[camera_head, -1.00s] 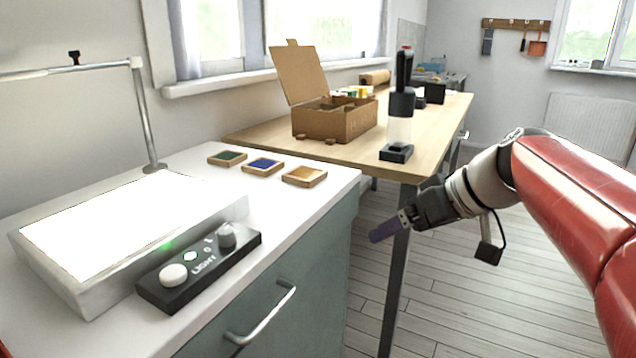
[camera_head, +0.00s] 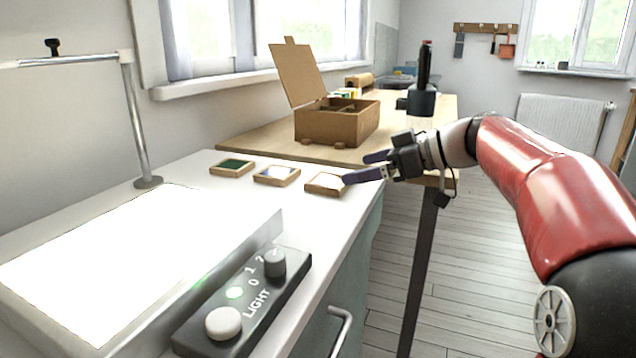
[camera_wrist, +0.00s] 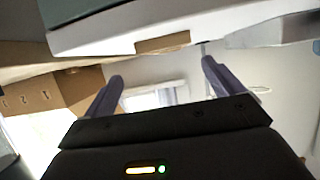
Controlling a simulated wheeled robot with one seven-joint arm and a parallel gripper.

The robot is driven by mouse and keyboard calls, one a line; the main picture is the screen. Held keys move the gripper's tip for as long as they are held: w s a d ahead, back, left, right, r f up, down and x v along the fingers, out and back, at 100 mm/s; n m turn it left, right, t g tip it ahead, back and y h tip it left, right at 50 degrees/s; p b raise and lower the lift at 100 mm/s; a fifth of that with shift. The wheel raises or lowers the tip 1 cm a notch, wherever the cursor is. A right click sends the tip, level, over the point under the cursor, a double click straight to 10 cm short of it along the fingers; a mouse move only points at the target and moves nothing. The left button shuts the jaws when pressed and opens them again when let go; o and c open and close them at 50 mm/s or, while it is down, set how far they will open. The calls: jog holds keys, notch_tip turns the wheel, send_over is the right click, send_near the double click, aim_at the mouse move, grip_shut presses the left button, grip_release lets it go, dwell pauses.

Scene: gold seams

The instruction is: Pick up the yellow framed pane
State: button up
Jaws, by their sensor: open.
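The yellow framed pane (camera_head: 326,183) lies flat in its wooden frame near the right edge of the white worktop, its face washed out to near white. A blue framed pane (camera_head: 277,174), also pale with glare, and a green framed pane (camera_head: 232,167) lie to its left. My gripper (camera_head: 355,169) is open and empty at the pane's right side. Its near finger overlaps the frame's right corner in the head view; I cannot tell whether they touch. In the wrist view, a wooden frame edge (camera_wrist: 162,43) shows on the worktop, ahead between the open fingers.
A glowing light panel (camera_head: 130,265) and its black control box (camera_head: 243,305) fill the front of the worktop (camera_head: 195,172). A metal lamp post (camera_head: 137,125) stands behind. An open cardboard box (camera_head: 336,122) and a dark upright tool (camera_head: 422,98) stand on the wooden table.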

aim_at(328, 179)
jog(key=x, duration=0.4)
jog(key=s+x, duration=0.1)
jog(key=x, duration=0.1)
jog(key=shift+w+a+f, duration=0.1)
jog(key=shift+a+f, duration=0.1)
jog(key=shift+f, duration=0.25)
jog(key=c, duration=1.1)
jog(key=shift+r, duration=0.1)
